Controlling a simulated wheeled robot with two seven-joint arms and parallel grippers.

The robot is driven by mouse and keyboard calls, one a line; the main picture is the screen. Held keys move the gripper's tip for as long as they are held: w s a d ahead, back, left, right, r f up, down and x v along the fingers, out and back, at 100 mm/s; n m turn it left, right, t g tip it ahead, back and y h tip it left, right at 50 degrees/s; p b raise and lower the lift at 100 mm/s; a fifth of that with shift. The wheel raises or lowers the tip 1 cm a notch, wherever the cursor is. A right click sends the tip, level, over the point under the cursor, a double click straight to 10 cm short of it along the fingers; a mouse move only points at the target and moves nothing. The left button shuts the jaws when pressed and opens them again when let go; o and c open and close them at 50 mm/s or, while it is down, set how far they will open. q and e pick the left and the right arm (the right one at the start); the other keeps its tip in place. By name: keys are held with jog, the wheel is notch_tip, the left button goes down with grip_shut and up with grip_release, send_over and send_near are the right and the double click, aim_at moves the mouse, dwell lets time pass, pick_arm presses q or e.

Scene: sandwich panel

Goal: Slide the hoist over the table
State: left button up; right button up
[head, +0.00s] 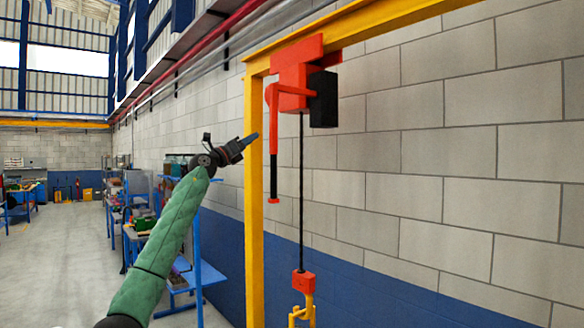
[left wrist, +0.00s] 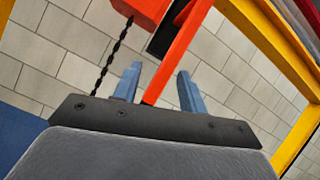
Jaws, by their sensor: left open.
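The orange-red hoist (head: 292,88) hangs from the yellow overhead beam (head: 375,25), close to its left end. It has a black box on its right side, and a chain runs down to a red block with a yellow hook (head: 303,311). An orange handle (head: 273,140) with a black lower grip hangs at its left. My left gripper (head: 252,138) is open, just left of the handle in the head view. In the left wrist view the handle (left wrist: 182,42) runs down between the open fingers; its lower part is hidden behind the palm. No table under the beam is in view.
A yellow upright post (head: 254,230) stands just behind my left gripper in the head view. A block wall (head: 440,140) with a blue lower band runs behind. Blue shelving (head: 198,270) stands at the left beyond my arm. The grey floor (head: 60,270) at left is clear.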

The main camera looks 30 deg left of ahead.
aim_at(271, 166)
pick_arm(q)
jog(key=w+d+f+m+g, duration=0.1)
jog(key=d+f+m+g, duration=0.1)
jog(key=f, duration=0.1)
jog(key=w+f+m+g, duration=0.1)
jog(key=f, duration=0.1)
jog(key=shift+w+d, duration=0.35)
jog(key=shift+d, duration=0.05)
jog(key=f+g, duration=0.1)
jog(key=w+d+f+m+p, duration=0.1)
jog(key=w+f+m+g, duration=0.1)
jog(key=shift+d+f+g+p, duration=0.15)
jog(key=shift+d+g+p, duration=0.15)
jog(key=shift+d+p, duration=0.1)
jog(key=p+x, duration=0.1)
jog(key=x, duration=0.1)
jog(key=p+x, duration=0.1)
jog(key=x, duration=0.1)
jog(key=shift+w+a+f+p, duration=0.1)
jog(key=shift+w+a+p, duration=0.05)
jog(key=shift+w+p, duration=0.2)
jog(key=shift+w+f, duration=0.1)
jog(key=shift+w, duration=0.1)
pick_arm(e)
jog(key=s+d+f, duration=0.1)
jog(key=s+d, duration=0.2)
jog(key=s, duration=0.7)
jog(key=shift+s, duration=0.2)
pick_arm(q)
grip_shut()
